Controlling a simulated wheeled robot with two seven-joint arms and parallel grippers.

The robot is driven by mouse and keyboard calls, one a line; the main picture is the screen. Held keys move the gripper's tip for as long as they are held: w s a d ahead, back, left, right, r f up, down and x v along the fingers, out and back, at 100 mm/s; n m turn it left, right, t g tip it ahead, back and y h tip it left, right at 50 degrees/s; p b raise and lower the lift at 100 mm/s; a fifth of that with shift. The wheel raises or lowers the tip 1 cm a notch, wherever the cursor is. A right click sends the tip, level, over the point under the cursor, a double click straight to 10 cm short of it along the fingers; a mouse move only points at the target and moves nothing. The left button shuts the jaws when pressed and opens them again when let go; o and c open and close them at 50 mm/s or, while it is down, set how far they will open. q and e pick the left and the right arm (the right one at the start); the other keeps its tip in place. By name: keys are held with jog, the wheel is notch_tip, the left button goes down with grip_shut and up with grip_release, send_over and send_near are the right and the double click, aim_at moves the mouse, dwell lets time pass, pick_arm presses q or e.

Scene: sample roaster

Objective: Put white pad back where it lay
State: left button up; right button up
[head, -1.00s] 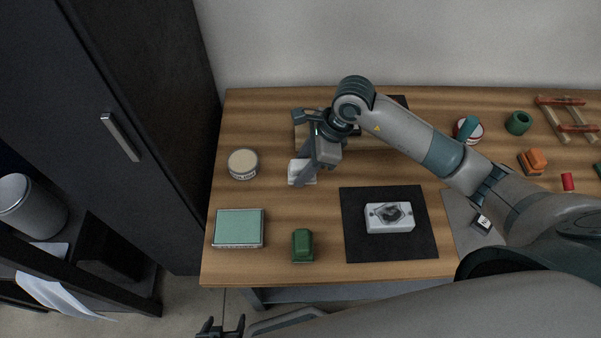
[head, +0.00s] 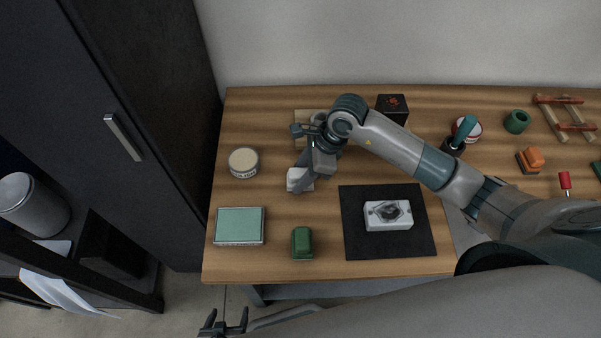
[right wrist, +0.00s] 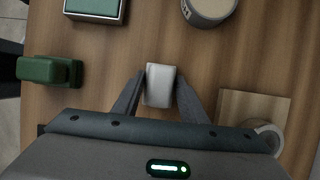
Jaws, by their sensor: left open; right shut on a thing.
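The white pad (head: 296,179) is a small pale block on the left half of the wooden bench, between the round tin and the black mat. My right gripper (head: 302,176) is shut on it from above. In the right wrist view the white pad (right wrist: 160,85) sits between the two fingertips (right wrist: 159,88). I cannot tell whether its underside touches the bench. My left gripper (head: 222,326) is open and empty at the bottom edge of the head view, off the bench front.
Near the pad are a round tin (head: 244,162), a teal-topped box (head: 239,226) and a green block (head: 302,242). A black mat (head: 358,246) holds a white box (head: 388,215). A wooden board (right wrist: 238,105) carries a round cup. Bare bench surrounds the pad.

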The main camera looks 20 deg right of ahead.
jog(key=shift+f, duration=0.1)
pick_arm(q)
jog(key=shift+s+a+f, duration=0.15)
jog(key=shift+a, duration=0.05)
pick_arm(e)
jog(key=o, duration=1.1)
jog(key=shift+r, duration=0.2)
jog(key=shift+d+r, duration=0.15)
jog(key=shift+r, duration=0.1)
pick_arm(q)
jog(key=shift+s+a+f+g+b, duration=0.25)
jog(key=shift+a+f+g+b, duration=0.35)
jog(key=shift+a+b, duration=0.15)
pick_arm(e)
jog(key=v, duration=1.1)
jog(key=shift+r, duration=0.2)
